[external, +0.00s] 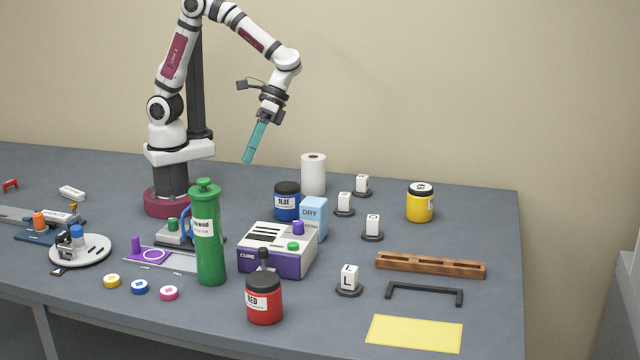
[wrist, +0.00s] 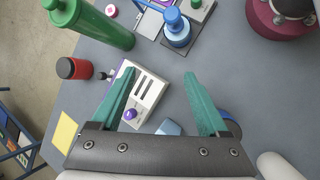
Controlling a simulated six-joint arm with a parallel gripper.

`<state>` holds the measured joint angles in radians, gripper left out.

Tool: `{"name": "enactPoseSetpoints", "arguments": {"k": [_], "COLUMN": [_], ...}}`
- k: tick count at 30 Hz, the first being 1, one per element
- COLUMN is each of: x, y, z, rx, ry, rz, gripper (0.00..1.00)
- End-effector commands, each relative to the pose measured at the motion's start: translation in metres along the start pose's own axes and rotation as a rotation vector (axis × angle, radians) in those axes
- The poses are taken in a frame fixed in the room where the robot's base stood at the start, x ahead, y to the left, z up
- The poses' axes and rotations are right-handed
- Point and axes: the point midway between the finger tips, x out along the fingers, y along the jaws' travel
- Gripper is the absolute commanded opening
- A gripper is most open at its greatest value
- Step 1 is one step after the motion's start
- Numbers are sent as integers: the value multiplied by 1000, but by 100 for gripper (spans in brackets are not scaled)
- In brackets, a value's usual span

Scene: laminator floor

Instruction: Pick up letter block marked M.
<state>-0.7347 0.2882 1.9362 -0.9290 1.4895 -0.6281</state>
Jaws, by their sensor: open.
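Several small white letter blocks stand on dark round bases on the right half of the table in the external view. The nearest block (external: 348,277) reads L, and the block behind it (external: 372,225) seems to read O or D. The marks on the two farther blocks, one in the middle (external: 344,201) and one at the back (external: 362,183), are too small to read, so I cannot tell which is M. My gripper (external: 250,156) is high above the table, left of the blocks. In the wrist view its teal fingers (wrist: 160,77) are apart and empty. No letter block shows there.
A purple-and-white laminator (external: 277,250), a blue jar (external: 287,202), a DRY box (external: 313,217) and a white roll (external: 313,174) stand left of the blocks. A tall green bottle (external: 208,240) and red jar (external: 264,297) are nearer. A wooden rack (external: 430,265) and yellow jar (external: 420,203) are right.

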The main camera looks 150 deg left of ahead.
Motion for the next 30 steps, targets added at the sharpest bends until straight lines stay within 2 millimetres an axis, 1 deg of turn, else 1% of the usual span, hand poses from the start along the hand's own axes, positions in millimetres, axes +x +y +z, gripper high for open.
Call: {"name": "enactPoseSetpoints", "arguments": {"k": [1, 2, 3, 4, 5, 6, 7, 9, 12, 14, 17, 22, 23, 24, 27, 30], "x": [-6, -12, -20, -25, -30, -35, -38, -43, -44, -38, -22, 12, 18, 23, 31, 34], "y": [-7, -14, -28, -41, -56, -76, -90, -117, -136, -140, -144, -156, -156, -147, -137, -135], "z": [-53, -85, -125, -152, -176, -202, -219, -244, -261, -265, -272, -289, -292, -293, -297, -298], "rx": [-257, -413, -600, -726, -837, -963, -1040, -1167, -1243, -1253, -1253, -1251, -1250, -1247, -1247, -1248], "ry": [-34, -56, -87, -111, -136, -167, -187, -227, -256, -260, -260, -259, -259, -259, -257, -255], "rz": [140, 234, 356, 442, 522, 618, 681, 789, 859, 867, 865, 863, 862, 860, 860, 861], "gripper": [78, 78, 78, 78, 78, 78, 78, 78, 78, 78, 78, 78, 78, 78, 78, 78]}}
